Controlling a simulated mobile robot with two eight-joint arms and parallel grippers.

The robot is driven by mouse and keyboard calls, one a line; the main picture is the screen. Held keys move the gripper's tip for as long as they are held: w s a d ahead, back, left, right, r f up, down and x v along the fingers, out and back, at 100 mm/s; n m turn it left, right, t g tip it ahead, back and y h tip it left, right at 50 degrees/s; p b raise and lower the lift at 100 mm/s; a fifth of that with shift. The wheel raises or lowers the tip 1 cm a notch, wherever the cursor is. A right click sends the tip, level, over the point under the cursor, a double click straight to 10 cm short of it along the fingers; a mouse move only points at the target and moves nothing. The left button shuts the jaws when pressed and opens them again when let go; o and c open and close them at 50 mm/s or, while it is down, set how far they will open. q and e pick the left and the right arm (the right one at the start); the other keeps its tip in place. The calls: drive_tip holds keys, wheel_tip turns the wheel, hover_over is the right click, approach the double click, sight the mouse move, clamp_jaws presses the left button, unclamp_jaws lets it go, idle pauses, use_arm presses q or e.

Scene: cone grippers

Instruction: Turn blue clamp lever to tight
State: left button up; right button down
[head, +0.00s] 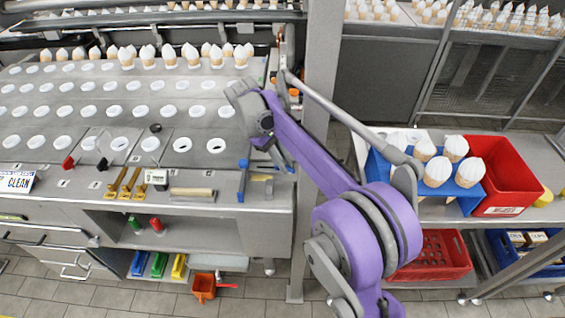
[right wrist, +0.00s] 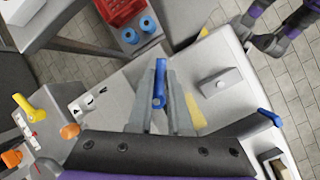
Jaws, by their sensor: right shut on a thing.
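The blue clamp lever (right wrist: 159,82) stands between the two fingers of my right gripper (right wrist: 158,100) in the right wrist view. The gripper is shut on it. In the head view the blue lever (head: 290,168) shows at the right edge of the steel worktop, and my right gripper (head: 280,158) reaches down to it, partly hidden by my purple arm. I cannot read any tight marking at the clamp. My left gripper is in neither view.
A grey box (right wrist: 222,88) sits beside the clamp. Another blue part (right wrist: 270,117) is near the worktop edge. Orange and yellow handles (right wrist: 35,107) stand at the left in the wrist view. A red crate (head: 505,175) and a blue tray of cones (head: 380,172) stand on the right shelf.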

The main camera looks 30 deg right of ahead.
drive_tip(key=n, duration=0.1)
drive_tip(key=n+t, duration=0.1)
drive_tip(key=n, duration=0.1)
drive_tip(key=shift+w+d+n+h, duration=0.15)
drive_tip(key=shift+d+n+h, duration=0.15)
drive_tip(key=shift+d+h, duration=0.1)
drive_tip(key=shift+w+d+n+t, duration=0.15)
drive_tip(key=shift+n+t, duration=0.3)
drive_tip(key=shift+n, duration=0.45)
drive_tip(key=shift+w+d+n+t, duration=0.15)
drive_tip(key=shift+n+t, duration=0.3)
drive_tip(key=shift+n, duration=0.45)
drive_tip(key=c, duration=0.8)
unclamp_jaws()
drive_tip(key=shift+c, duration=0.2)
drive_tip(key=v, duration=1)
drive_tip(key=shift+a+r+p, duration=0.3)
drive_tip(key=shift+a+p, duration=0.05)
drive_tip(key=shift+p, duration=0.1)
drive_tip(key=shift+s, duration=0.1)
